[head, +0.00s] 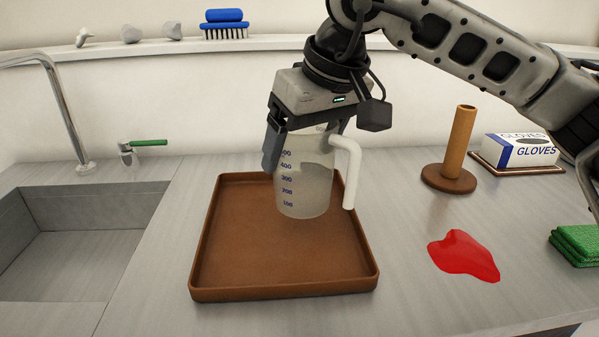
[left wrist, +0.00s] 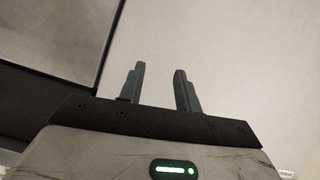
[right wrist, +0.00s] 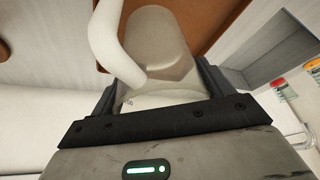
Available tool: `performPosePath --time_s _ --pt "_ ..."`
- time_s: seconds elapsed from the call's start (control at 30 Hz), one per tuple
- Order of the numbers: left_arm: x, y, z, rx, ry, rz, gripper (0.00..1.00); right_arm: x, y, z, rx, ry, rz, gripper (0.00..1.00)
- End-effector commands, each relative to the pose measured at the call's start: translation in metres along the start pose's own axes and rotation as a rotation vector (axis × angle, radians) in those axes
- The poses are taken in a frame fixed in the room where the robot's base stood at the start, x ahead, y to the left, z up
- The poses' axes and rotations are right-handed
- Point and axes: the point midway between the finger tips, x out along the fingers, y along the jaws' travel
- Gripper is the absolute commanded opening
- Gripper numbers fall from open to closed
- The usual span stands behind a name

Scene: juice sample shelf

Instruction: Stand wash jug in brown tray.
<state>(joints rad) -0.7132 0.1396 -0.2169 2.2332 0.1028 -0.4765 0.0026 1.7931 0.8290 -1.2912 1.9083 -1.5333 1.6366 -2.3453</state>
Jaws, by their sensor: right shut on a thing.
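The wash jug (head: 303,185) is clear with blue graduation marks and a white handle. It is upright, and its base appears within the outline of the brown tray (head: 285,292); I cannot tell if it touches the tray floor. My right gripper (head: 300,150) is shut on the jug's upper body from above, one finger on the left side and the other mostly hidden. In the right wrist view the jug (right wrist: 160,55) lies between the fingers, with the brown tray (right wrist: 215,15) beyond. My left gripper (left wrist: 160,88) shows only in its wrist view, with fingers apart and nothing between them.
A sink (head: 70,235) with a tap lies left of the tray. To the right are a red spill (head: 463,256), a brown upright holder (head: 462,145), a glove box (head: 520,151) and green cloths (head: 577,243). A shelf (head: 135,48) runs behind, holding a blue brush (head: 224,25).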

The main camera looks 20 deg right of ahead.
Motion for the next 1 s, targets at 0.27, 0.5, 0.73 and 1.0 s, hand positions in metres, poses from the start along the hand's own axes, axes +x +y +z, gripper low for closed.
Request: performPosePath --time_s 0.27,0.5,0.73,1.0 --pt "0.001 0.000 -0.002 0.002 0.005 0.000 0.33 0.024 0.009 -0.007 0.001 0.004 0.000 0.43" --pt "0.002 -0.001 -0.001 0.002 0.007 -0.001 0.33 0.055 0.014 0.000 0.003 0.002 0.000 0.43" --pt "0.001 -0.001 -0.003 0.003 0.010 -0.001 0.33 0.061 0.014 0.002 0.002 0.005 0.000 0.43" --pt "0.002 -0.001 -0.002 0.005 0.015 -0.001 0.33 0.065 0.014 0.004 0.002 0.003 0.000 0.94"
